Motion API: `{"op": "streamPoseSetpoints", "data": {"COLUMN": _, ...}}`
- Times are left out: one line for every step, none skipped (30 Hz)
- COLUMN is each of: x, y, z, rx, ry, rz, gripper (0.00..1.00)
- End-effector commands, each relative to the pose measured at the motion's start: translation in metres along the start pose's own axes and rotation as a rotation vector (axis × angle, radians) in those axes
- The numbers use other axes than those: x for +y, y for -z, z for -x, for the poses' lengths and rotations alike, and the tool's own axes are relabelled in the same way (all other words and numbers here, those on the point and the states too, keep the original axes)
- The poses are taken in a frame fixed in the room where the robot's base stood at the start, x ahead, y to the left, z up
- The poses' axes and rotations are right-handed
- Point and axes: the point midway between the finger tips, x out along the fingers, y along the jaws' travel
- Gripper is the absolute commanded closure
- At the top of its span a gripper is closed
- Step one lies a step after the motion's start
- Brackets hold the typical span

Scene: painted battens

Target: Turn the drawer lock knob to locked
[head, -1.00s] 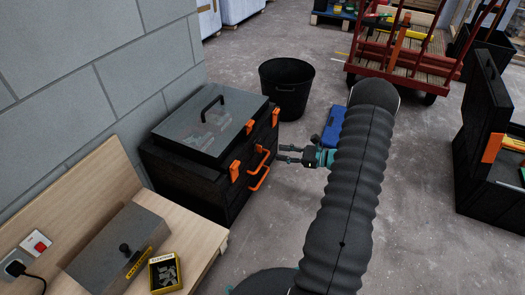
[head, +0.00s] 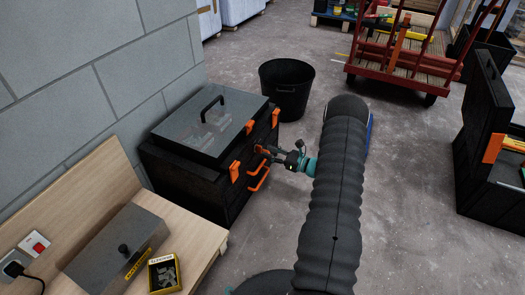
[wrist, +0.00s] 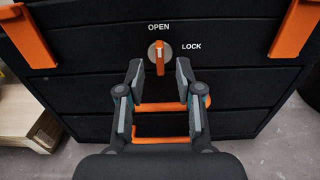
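The black drawer chest (head: 180,172) stands against the grey block wall, left of my arm. In the wrist view the lock knob (wrist: 160,57) is on its dark front (wrist: 85,58): a grey disc with an upright orange grip. The white word OPEN is above it and LOCK is to its right. The grip stands upright, in line with OPEN rather than LOCK. My gripper (wrist: 160,68) is open, its two fingers spread to the left and right just below the knob, apparently not touching it. In the head view my gripper (head: 268,154) is close to the chest front; the knob is hard to make out there.
Orange drawer handles (wrist: 160,142) lie below the knob, partly behind my fingers. Orange latches (wrist: 293,27) flank it. A wooden bench (head: 190,228) with a grey box (head: 110,245) is front left. A black bucket (head: 287,88) stands behind.

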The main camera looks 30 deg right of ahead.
Motion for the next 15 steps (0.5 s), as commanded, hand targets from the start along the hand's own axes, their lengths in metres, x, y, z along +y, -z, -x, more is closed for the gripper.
{"op": "streamPoseSetpoints", "data": {"x": 0.001, "y": 0.0, "z": -0.009, "rx": 0.0, "ry": -0.002, "rz": 0.0, "gripper": 0.65}}
{"op": "streamPoseSetpoints", "data": {"x": 0.001, "y": 0.0, "z": -0.013, "rx": 0.0, "ry": -0.002, "rz": 0.0, "gripper": 0.65}}
{"op": "streamPoseSetpoints", "data": {"x": 0.001, "y": 0.001, "z": -0.018, "rx": 0.001, "ry": -0.002, "rz": 0.0, "gripper": 0.65}}
{"op": "streamPoseSetpoints", "data": {"x": 0.001, "y": 0.001, "z": -0.022, "rx": 0.001, "ry": -0.002, "rz": 0.0, "gripper": 0.65}}
{"op": "streamPoseSetpoints", "data": {"x": 0.001, "y": 0.001, "z": -0.025, "rx": 0.001, "ry": -0.001, "rz": 0.0, "gripper": 0.65}}
{"op": "streamPoseSetpoints", "data": {"x": 0.0, "y": 0.001, "z": -0.028, "rx": 0.001, "ry": 0.0, "rz": 0.0, "gripper": 0.65}}
{"op": "streamPoseSetpoints", "data": {"x": 0.0, "y": 0.0, "z": -0.03, "rx": 0.001, "ry": 0.0, "rz": 0.0, "gripper": 0.65}}
{"op": "streamPoseSetpoints", "data": {"x": 0.0, "y": 0.0, "z": -0.032, "rx": 0.001, "ry": -0.001, "rz": 0.0, "gripper": 0.65}}
{"op": "streamPoseSetpoints", "data": {"x": 0.001, "y": 0.0, "z": -0.034, "rx": 0.001, "ry": -0.001, "rz": 0.0, "gripper": 0.65}}
{"op": "streamPoseSetpoints", "data": {"x": 0.001, "y": 0.0, "z": -0.035, "rx": 0.001, "ry": -0.001, "rz": 0.0, "gripper": 0.65}}
{"op": "streamPoseSetpoints", "data": {"x": 0.001, "y": 0.0, "z": -0.036, "rx": 0.001, "ry": -0.001, "rz": 0.0, "gripper": 0.65}}
{"op": "streamPoseSetpoints", "data": {"x": 0.0, "y": 0.0, "z": -0.036, "rx": 0.001, "ry": 0.0, "rz": 0.0, "gripper": 0.65}}
{"op": "streamPoseSetpoints", "data": {"x": 0.0, "y": 0.0, "z": -0.037, "rx": 0.001, "ry": 0.0, "rz": 0.0, "gripper": 0.65}}
{"op": "streamPoseSetpoints", "data": {"x": 0.0, "y": 0.0, "z": -0.037, "rx": 0.001, "ry": 0.0, "rz": 0.0, "gripper": 0.65}}
{"op": "streamPoseSetpoints", "data": {"x": 0.0, "y": 0.0, "z": -0.037, "rx": 0.001, "ry": 0.0, "rz": 0.0, "gripper": 0.65}}
